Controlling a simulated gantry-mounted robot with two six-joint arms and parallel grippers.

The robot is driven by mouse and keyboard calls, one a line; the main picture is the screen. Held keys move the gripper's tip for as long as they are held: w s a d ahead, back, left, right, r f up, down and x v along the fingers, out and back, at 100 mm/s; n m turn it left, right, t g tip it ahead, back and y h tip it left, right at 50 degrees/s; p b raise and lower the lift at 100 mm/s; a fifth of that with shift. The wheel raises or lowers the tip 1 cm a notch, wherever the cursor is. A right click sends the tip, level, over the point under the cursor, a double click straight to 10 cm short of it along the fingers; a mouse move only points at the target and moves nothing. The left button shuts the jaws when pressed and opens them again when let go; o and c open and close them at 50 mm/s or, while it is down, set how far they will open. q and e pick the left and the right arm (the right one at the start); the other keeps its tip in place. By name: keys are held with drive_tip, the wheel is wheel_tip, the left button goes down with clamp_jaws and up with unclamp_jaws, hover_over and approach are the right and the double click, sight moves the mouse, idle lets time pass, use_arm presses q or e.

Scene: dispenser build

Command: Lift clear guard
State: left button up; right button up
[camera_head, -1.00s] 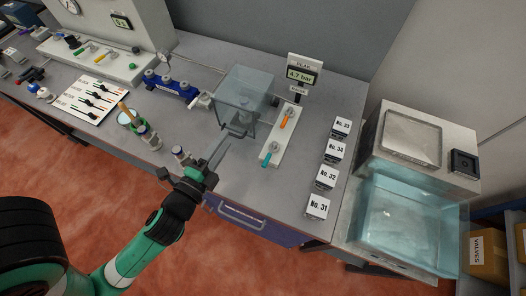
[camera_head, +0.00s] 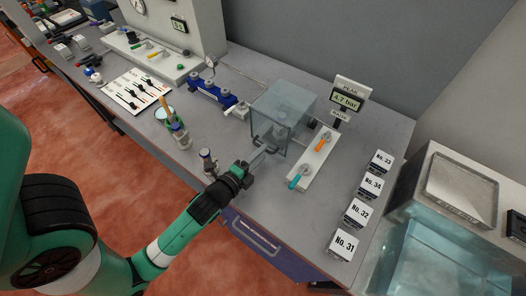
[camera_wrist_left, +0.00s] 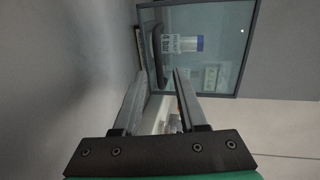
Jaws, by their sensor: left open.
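The clear guard (camera_head: 286,98) is a see-through grey box on the bench, lowered over a fixture. Its front pane (camera_wrist_left: 215,75) fills the upper right of the left wrist view, with a dark curved handle (camera_wrist_left: 158,45) along its near edge. My left gripper (camera_head: 266,152) is open, its fingers pointing at the guard's lower front. In the left wrist view, the left gripper (camera_wrist_left: 157,78) has its fingertips apart on either side of the handle's line. I cannot tell whether they touch it. The fixture inside shows only dimly. My right gripper is not in view.
A white valve plate (camera_head: 312,160) with orange and teal levers stands right of the guard, with a peak display (camera_head: 347,98) behind it. A blue manifold (camera_head: 211,94) is to the left. A small cylinder (camera_head: 208,163) stands near my left wrist. Numbered blocks (camera_head: 358,213) line the right.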

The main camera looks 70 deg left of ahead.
use_arm(q)
drive_tip(key=shift+x, duration=0.95)
drive_tip(key=shift+s, duration=0.1)
clamp_jaws()
idle(0.6)
